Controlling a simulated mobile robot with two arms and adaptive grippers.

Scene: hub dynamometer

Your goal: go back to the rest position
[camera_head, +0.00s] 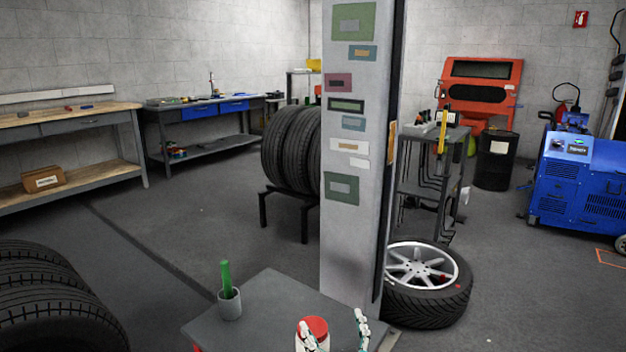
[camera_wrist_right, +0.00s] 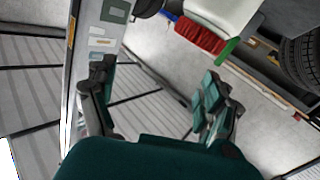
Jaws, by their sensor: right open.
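My right gripper (camera_head: 335,328) is at the bottom edge of the head view, its two fingers spread apart. It is open and empty. In the right wrist view, nothing sits between its fingers (camera_wrist_right: 158,78). A white jar with a red lid (camera_head: 315,326) stands on the small grey table (camera_head: 268,308); the left fingertip overlaps it in the head view. A white body with a ribbed red lid (camera_wrist_right: 198,36), apparently this jar, shows beyond the fingers in the wrist view. My left gripper is not in view.
A grey cup (camera_head: 229,304) with a green stick (camera_head: 226,275) stands on the small table. A grey pillar (camera_head: 352,225) rises right behind the table. A wheel (camera_head: 428,284) lies on the floor to its right. Stacked tyres (camera_head: 50,300) stand at lower left. The floor at centre left is clear.

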